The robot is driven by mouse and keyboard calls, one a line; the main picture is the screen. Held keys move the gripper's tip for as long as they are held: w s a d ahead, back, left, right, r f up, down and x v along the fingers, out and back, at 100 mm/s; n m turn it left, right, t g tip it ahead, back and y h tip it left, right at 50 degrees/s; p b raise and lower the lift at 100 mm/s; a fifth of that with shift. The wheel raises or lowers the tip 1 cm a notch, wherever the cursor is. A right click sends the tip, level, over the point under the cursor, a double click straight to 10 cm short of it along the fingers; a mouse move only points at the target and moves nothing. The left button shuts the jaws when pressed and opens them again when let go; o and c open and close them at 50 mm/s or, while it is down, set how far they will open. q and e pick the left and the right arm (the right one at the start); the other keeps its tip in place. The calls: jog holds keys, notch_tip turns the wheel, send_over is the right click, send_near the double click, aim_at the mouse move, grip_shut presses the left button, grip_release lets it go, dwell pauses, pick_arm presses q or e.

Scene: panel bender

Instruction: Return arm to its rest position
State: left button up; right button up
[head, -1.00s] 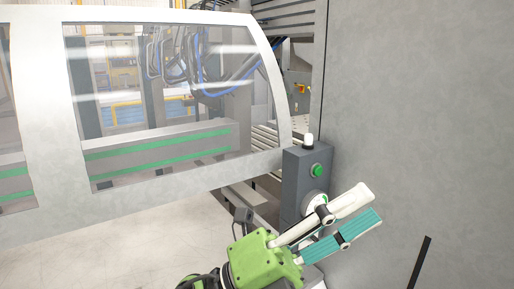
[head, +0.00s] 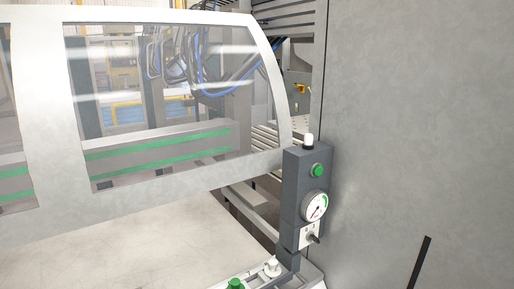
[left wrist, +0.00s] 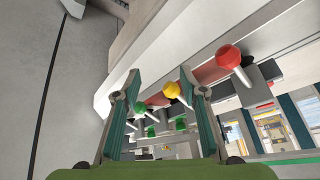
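My left gripper (left wrist: 160,71) shows in the left wrist view, with its two teal-padded fingers spread apart and nothing held between them. Neither gripper shows in the head view. The dark grey control post (head: 304,190) stands upright in the head view, fully uncovered. It carries a white-capped top, a green button (head: 317,171), a round gauge (head: 315,206) and a dark switch (head: 312,238) on a light plate.
The large clear-windowed guard (head: 50,120) fills the head view's left. A grey wall panel (head: 420,130) stands at right. A green knob (head: 236,284) shows at the bottom edge. In the left wrist view, red (left wrist: 229,57) and yellow (left wrist: 172,90) ball-tipped parts lie beyond the fingers.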

pick_arm(q)
jog(key=s+a+f+g, duration=0.1)
jog(key=s+f+g, duration=0.2)
jog(key=s, duration=0.4)
jog(key=s+f+g+b, duration=0.1)
jog(key=s+f+b, duration=0.25)
jog(key=f, duration=1.55)
jog(key=s+f+g+b, duration=0.15)
jog(key=f+b, duration=0.35)
jog(key=f, duration=1.5)
jog(key=s+a+f+b, duration=0.3)
jog(key=s+f+b, duration=0.2)
jog(key=s+f, duration=1)
notch_tip(320, 180, down, 2)
jog(key=shift+s+a+f, duration=0.2)
jog(key=shift+s, duration=0.05)
jog(key=c, duration=0.3)
